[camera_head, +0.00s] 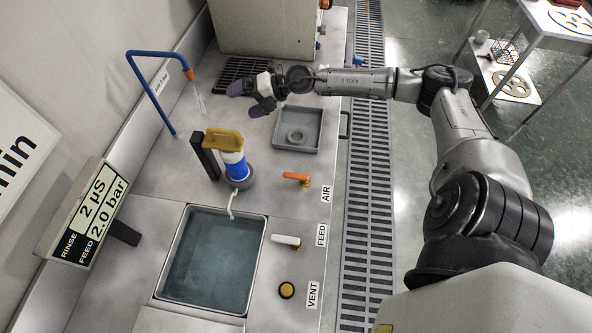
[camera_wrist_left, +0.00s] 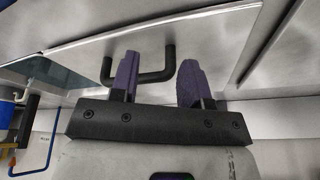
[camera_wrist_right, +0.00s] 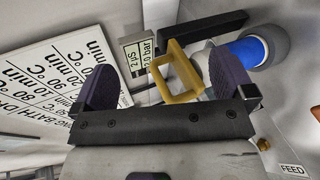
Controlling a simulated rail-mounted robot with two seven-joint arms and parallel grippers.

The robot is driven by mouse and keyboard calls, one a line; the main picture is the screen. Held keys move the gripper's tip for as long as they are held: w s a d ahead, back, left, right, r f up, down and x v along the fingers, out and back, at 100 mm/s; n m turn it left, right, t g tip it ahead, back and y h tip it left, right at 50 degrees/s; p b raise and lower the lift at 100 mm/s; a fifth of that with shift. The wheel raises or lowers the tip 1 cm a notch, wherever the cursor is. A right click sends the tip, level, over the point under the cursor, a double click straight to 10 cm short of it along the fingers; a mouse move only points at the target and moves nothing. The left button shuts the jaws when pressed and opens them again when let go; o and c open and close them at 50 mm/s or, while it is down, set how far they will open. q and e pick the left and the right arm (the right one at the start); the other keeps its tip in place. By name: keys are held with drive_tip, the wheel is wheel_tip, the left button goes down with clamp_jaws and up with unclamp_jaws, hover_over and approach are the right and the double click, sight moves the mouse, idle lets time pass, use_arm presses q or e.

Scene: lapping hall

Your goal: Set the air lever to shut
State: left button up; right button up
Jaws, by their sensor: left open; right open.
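The air lever (camera_head: 296,177) is an orange handle on a brass pivot beside the AIR label (camera_head: 326,192) on the steel bench. Its handle points left from the pivot in the head view. My right gripper (camera_head: 248,98) is open and empty above the bench, up and left of the lever and apart from it. In the right wrist view its purple fingers (camera_wrist_right: 165,85) frame a yellow handle (camera_wrist_right: 176,72) beyond them. My left gripper (camera_wrist_left: 157,80) shows only in its wrist view, open, with a black bar handle (camera_wrist_left: 140,76) behind its fingers; contact cannot be told.
The white FEED lever (camera_head: 286,240) and VENT button (camera_head: 286,290) lie nearer. A blue and white cylinder (camera_head: 233,163) with a yellow handle stands left of the air lever. A water basin (camera_head: 158,280), grey tray (camera_head: 318,143) and blue pipe (camera_head: 150,92) are around. Bench near the lever is clear.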

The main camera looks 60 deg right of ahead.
drive_tip(key=s+d+f+g+h, duration=0.1)
drive_tip(key=s+d+f+g, duration=0.1)
drive_tip(key=s+f+g, duration=0.5)
drive_tip(key=m+g+h, duration=0.1)
drive_tip(key=m+g, duration=0.3)
drive_tip(key=g, duration=0.2)
approach(296, 175)
drive_tip(key=b+x, duration=0.1)
drive_tip(key=x, duration=0.7)
drive_tip(key=shift+s+f, duration=0.1)
drive_tip(key=shift+f, duration=0.1)
drive_tip(key=shift+h, duration=0.3)
drive_tip(key=c, duration=1)
